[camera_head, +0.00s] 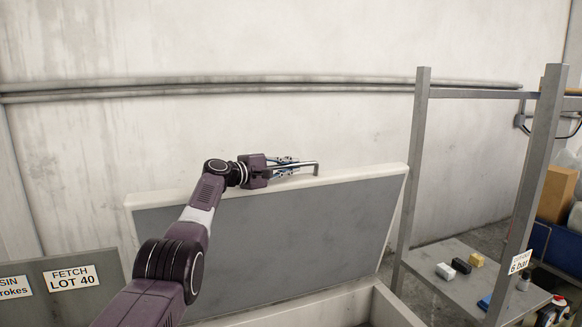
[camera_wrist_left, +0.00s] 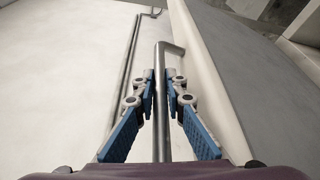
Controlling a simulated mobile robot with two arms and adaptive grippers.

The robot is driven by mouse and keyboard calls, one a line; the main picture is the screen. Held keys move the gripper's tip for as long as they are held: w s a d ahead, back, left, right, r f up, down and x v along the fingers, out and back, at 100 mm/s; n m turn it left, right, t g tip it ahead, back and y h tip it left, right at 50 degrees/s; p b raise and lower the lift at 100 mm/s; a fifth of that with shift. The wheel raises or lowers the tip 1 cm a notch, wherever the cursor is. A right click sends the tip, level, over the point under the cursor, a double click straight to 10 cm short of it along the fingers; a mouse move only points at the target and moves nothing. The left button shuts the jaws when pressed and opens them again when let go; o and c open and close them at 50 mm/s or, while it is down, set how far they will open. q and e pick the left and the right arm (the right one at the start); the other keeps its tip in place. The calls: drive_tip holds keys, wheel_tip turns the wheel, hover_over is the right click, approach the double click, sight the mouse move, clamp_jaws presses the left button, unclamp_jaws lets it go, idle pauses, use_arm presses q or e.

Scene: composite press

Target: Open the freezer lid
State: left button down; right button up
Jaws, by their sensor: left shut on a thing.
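The freezer lid (camera_head: 290,240) is raised and tilted back near the wall, its grey inner face and pale rim showing in the head view. A metal bar handle (camera_head: 307,164) runs along its top edge. My left gripper (camera_head: 290,166) is at the handle. In the left wrist view, the gripper's blue fingers (camera_wrist_left: 161,95) lie on both sides of the handle bar (camera_wrist_left: 161,70), shut on it. The lid's pale edge (camera_wrist_left: 190,50) runs beside it. The freezer body's rim (camera_head: 340,303) shows below the lid. My right gripper is not in view.
The white wall (camera_head: 250,45) with horizontal pipes (camera_head: 250,85) is close behind the lid. A grey metal frame (camera_head: 412,160) with a shelf (camera_head: 430,258) holding small blocks stands to the right. A "FETCH LOT 40" sign (camera_head: 70,278) is at lower left.

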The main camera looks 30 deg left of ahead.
use_arm(q)
drive_tip(key=c, duration=2)
unclamp_jaws()
drive_tip(key=shift+f, duration=0.1)
drive_tip(key=shift+o, duration=0.2)
drive_tip(key=shift+s+a, duration=0.4)
drive_tip(key=shift+s, duration=0.3)
drive_tip(key=v, duration=1)
drive_tip(key=shift+s, duration=0.2)
